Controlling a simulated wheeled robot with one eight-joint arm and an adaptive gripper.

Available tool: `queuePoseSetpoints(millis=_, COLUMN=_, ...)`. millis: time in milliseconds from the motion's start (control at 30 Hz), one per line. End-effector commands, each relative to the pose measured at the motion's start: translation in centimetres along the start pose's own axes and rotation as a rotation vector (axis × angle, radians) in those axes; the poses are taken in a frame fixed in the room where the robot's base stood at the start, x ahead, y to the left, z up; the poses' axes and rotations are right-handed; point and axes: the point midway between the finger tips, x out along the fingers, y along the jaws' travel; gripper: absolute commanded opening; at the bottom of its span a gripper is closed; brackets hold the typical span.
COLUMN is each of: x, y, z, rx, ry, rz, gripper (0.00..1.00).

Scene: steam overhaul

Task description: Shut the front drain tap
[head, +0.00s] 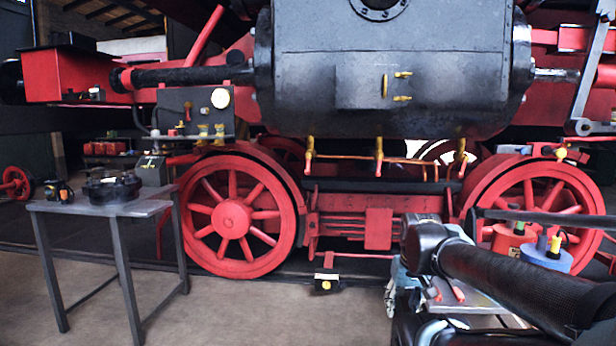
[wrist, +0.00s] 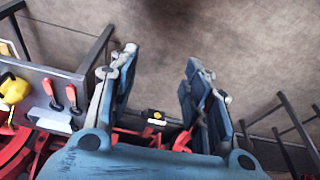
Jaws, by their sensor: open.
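Three yellow drain taps hang under the big dark cylinder (head: 330,70) in the head view: a left one (head: 310,150), a middle one (head: 379,152) and a right one (head: 461,152). Their handles are too small to tell open from shut. My gripper (wrist: 160,65) is open and empty in the wrist view, its two blue fingers apart over bare floor. In the head view it (head: 391,290) is partly hidden by my arm, low and well below the taps. No drain tap shows in the wrist view.
A grey table (head: 100,208) with dark parts stands at left. Red wheels (head: 233,217) flank the space below the taps. A small black box (head: 326,284) sits on the floor, also in the wrist view (wrist: 155,117). A tray with red-handled tools (wrist: 55,95) lies left of my gripper.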

Motion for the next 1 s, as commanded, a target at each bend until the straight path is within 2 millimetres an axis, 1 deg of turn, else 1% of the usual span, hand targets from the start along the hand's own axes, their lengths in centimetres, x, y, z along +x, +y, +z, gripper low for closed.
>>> queuePoseSetpoints(millis=33, x=-0.2, y=-0.3, z=-1.8, rx=-0.018, ry=0.033, rz=-0.01, gripper=0.44)
queuePoseSetpoints(millis=67, x=-0.3, y=-0.6, z=-2.9, rx=-0.031, ry=0.057, rz=-0.017, gripper=0.44)
queuePoseSetpoints(millis=100, x=-0.5, y=-1.0, z=-4.4, rx=-0.049, ry=0.091, rz=-0.028, gripper=0.44)
queuePoseSetpoints(millis=167, x=-0.8, y=-1.7, z=-6.9, rx=-0.076, ry=0.145, rz=-0.043, gripper=0.44)
queuePoseSetpoints(millis=200, x=-1.0, y=-2.2, z=-8.6, rx=-0.093, ry=0.182, rz=-0.053, gripper=0.44)
queuePoseSetpoints(millis=267, x=-1.2, y=-2.9, z=-11.1, rx=-0.118, ry=0.237, rz=-0.068, gripper=0.44)
queuePoseSetpoints(millis=300, x=-1.4, y=-3.4, z=-12.7, rx=-0.134, ry=0.274, rz=-0.076, gripper=0.44)
queuePoseSetpoints(millis=367, x=-1.7, y=-4.2, z=-15.1, rx=-0.157, ry=0.33, rz=-0.09, gripper=0.44)
queuePoseSetpoints(millis=400, x=-1.9, y=-4.8, z=-16.7, rx=-0.171, ry=0.366, rz=-0.098, gripper=0.44)
queuePoseSetpoints(millis=467, x=-2.2, y=-5.6, z=-19.2, rx=-0.192, ry=0.422, rz=-0.11, gripper=0.44)
queuePoseSetpoints(millis=500, x=-2.4, y=-6.2, z=-20.7, rx=-0.204, ry=0.458, rz=-0.117, gripper=0.44)
queuePoseSetpoints(millis=567, x=-2.7, y=-7.1, z=-23.0, rx=-0.223, ry=0.514, rz=-0.127, gripper=0.44)
queuePoseSetpoints(millis=600, x=-2.9, y=-7.7, z=-24.6, rx=-0.233, ry=0.551, rz=-0.133, gripper=0.44)
queuePoseSetpoints(millis=800, x=-3.9, y=-10.7, z=-31.7, rx=-0.279, ry=0.734, rz=-0.159, gripper=0.44)
queuePoseSetpoints(millis=1000, x=-4.6, y=-13.7, z=-38.1, rx=-0.308, ry=0.915, rz=-0.171, gripper=0.44)
